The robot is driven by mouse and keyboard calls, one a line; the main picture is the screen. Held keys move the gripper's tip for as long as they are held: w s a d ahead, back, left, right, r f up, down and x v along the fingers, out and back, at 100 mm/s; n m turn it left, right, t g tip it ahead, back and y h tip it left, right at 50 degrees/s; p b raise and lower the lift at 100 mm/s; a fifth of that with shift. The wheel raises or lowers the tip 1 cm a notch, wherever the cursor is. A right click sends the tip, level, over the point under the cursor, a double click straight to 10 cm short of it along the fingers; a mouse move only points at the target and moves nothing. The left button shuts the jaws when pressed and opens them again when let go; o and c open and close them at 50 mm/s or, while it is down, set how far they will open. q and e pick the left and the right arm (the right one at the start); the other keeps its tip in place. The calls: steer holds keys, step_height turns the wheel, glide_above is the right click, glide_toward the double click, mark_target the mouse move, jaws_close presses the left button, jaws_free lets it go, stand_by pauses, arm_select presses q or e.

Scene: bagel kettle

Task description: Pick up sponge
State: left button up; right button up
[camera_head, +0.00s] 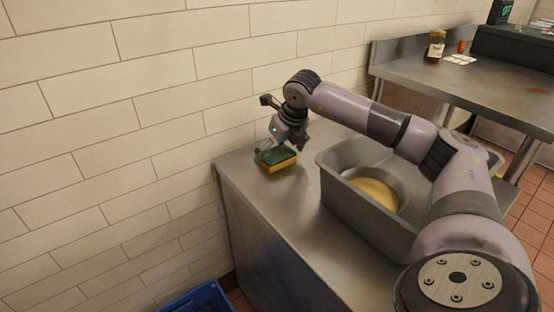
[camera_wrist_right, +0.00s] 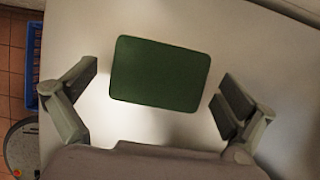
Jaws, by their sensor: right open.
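The sponge (camera_head: 278,161) has a green top and a yellow underside and lies flat on the metal counter (camera_head: 262,212) near the wall. In the right wrist view its green face (camera_wrist_right: 160,74) lies between and a little ahead of the two fingers. My right gripper (camera_head: 276,152) is directly over the sponge, pointing down. It shows in the right wrist view with its fingers spread wide and nothing between the pads. I cannot tell whether a finger touches the sponge. My left gripper is not in view.
A grey metal basin (camera_head: 338,190) holding a round pan with yellowish contents (camera_head: 376,194) stands right of the sponge. A tiled wall rises behind the counter. A blue crate (camera_head: 198,300) is on the floor at the counter's left end. A second metal table (camera_head: 470,75) stands back right.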

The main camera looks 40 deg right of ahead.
mark_target(273, 150)
steer(key=shift+c, duration=0.4)
steer(key=c, duration=0.7)
steer(key=shift+o, duration=0.2)
steer(key=shift+r, duration=0.15)
steer(key=shift+r, duration=0.2)
step_height(273, 150, up, 4)
steer(key=shift+f+p, duration=0.15)
steer(key=shift+p, duration=0.45)
arm_select(q)
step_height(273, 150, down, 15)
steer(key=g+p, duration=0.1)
steer(key=p, duration=0.3)
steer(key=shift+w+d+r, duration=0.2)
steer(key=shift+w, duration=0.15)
arm_select(e)
step_height(273, 150, up, 16)
steer(key=shift+f, duration=0.15)
